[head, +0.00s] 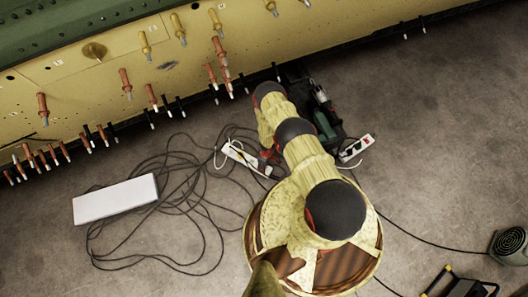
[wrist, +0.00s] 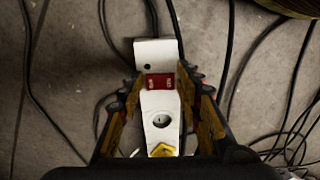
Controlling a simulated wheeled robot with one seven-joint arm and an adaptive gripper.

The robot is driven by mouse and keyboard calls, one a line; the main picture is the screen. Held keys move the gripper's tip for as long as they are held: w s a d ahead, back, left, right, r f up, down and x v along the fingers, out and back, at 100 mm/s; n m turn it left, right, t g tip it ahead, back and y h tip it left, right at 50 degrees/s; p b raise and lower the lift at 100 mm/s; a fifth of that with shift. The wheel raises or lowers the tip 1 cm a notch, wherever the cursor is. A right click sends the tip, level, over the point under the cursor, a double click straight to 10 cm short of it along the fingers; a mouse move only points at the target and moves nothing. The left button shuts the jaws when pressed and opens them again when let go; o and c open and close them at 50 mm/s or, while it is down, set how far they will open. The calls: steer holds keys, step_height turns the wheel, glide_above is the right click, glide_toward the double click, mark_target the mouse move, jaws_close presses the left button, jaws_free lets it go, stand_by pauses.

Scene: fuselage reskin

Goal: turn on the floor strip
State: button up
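A white floor strip (wrist: 158,104) lies below my gripper in the wrist view. It has a red rocker switch (wrist: 160,82), a round socket and a yellow piece at its near end. My gripper (wrist: 158,78) is open, with one finger on each side of the strip and the switch between the fingertips. I cannot tell whether the fingers touch the strip or whether the switch is lit. In the head view, a white strip (head: 237,152) lies just left of my arm, whose end is mostly hidden. Another white strip with a red switch (head: 357,148) lies to the right.
Black cables (head: 165,225) lie coiled across the floor at left, near a white box (head: 115,199). A dark tray with tools (head: 325,122) stands beyond my arm. The yellow-green fuselage panel (head: 120,65) with hanging tools runs along the back. Open floor (head: 440,150) lies at right.

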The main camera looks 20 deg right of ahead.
steer(key=c, duration=0.6)
steer(key=shift+c, duration=0.5)
steer(key=p, duration=0.5)
steer(key=shift+w+a+r+t+h, duration=0.1)
steer(key=shift+w+r+t+h, duration=0.05)
steer(key=shift+w+t+h, duration=0.15)
steer(key=p, duration=0.4)
steer(key=shift+s+h, duration=0.2)
steer(key=shift+h, duration=0.2)
steer(key=o, duration=1.1)
steer(key=shift+s, duration=0.2)
